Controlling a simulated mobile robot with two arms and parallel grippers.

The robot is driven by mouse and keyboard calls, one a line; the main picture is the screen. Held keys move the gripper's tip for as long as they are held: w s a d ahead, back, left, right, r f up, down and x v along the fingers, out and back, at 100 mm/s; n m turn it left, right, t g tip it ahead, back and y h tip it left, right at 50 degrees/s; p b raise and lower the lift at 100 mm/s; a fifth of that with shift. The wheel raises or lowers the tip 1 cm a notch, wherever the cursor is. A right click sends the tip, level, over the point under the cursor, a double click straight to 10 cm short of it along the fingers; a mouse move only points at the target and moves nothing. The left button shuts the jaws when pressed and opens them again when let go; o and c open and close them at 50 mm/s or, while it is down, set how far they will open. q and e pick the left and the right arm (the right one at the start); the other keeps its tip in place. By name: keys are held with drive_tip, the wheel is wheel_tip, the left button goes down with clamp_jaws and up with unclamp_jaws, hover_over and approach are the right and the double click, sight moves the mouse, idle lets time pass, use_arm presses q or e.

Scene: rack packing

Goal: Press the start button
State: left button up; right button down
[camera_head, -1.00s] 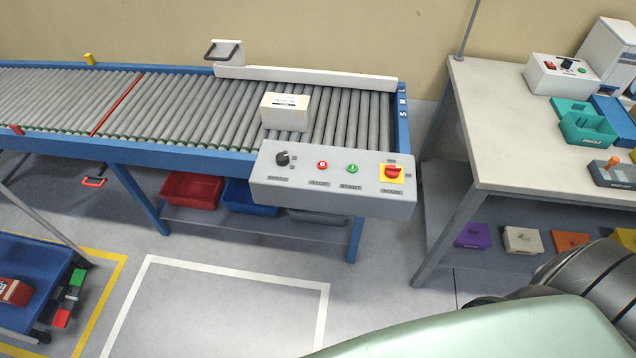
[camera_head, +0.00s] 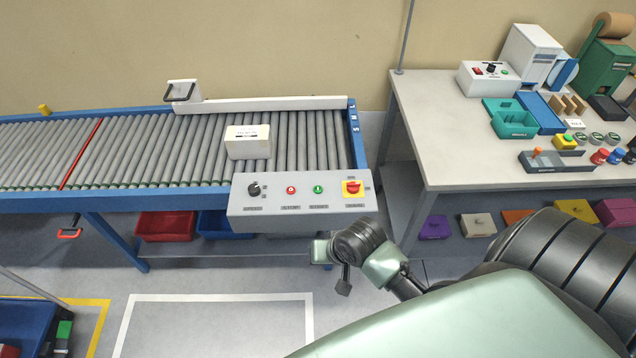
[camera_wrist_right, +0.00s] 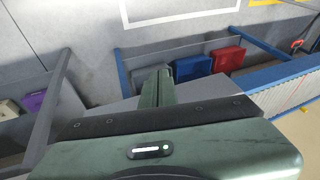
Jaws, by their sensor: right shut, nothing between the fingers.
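The grey control panel (camera_head: 350,213) is at the right front end of the conveyor. It carries a green button (camera_head: 318,189), a red button (camera_head: 291,190) to its left, a black knob (camera_head: 254,190) and a red switch on a yellow plate (camera_head: 352,188). My right gripper (camera_head: 318,251) is just below the panel's front edge in the head view, apart from the buttons. In the right wrist view its fingers (camera_wrist_right: 157,86) are together and empty. My left gripper is not in view.
A white box (camera_head: 248,142) lies on the conveyor rollers behind the panel. A workbench (camera_head: 440,120) with several trays and devices stands to the right. Red (camera_head: 165,227) and blue (camera_head: 220,224) bins sit under the conveyor. Open floor lies in front.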

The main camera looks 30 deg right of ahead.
drive_tip(key=w+d+r+m+t, duration=0.1)
drive_tip(key=w+d+m, duration=0.3)
drive_tip(key=w+m, duration=0.25)
drive_tip(key=w+d+r+m+t, duration=0.1)
drive_tip(key=w+d+r+m, duration=0.1)
drive_tip(key=w+d+m, duration=0.45)
wheel_tip(320, 180, up, 3)
drive_tip(key=m+t, duration=0.2)
drive_tip(key=m, duration=0.4)
hover_over(320, 191)
drive_tip(key=shift+d+y, duration=0.15)
drive_tip(key=shift+y, duration=0.15)
drive_tip(key=shift+f, duration=0.15)
wheel_tip(320, 191, down, 7)
drive_tip(key=b, duration=0.7)
drive_tip(key=shift+b, duration=0.4)
drive_tip(key=shift+f, duration=0.85)
drive_tip(key=shift+f, duration=0.15)
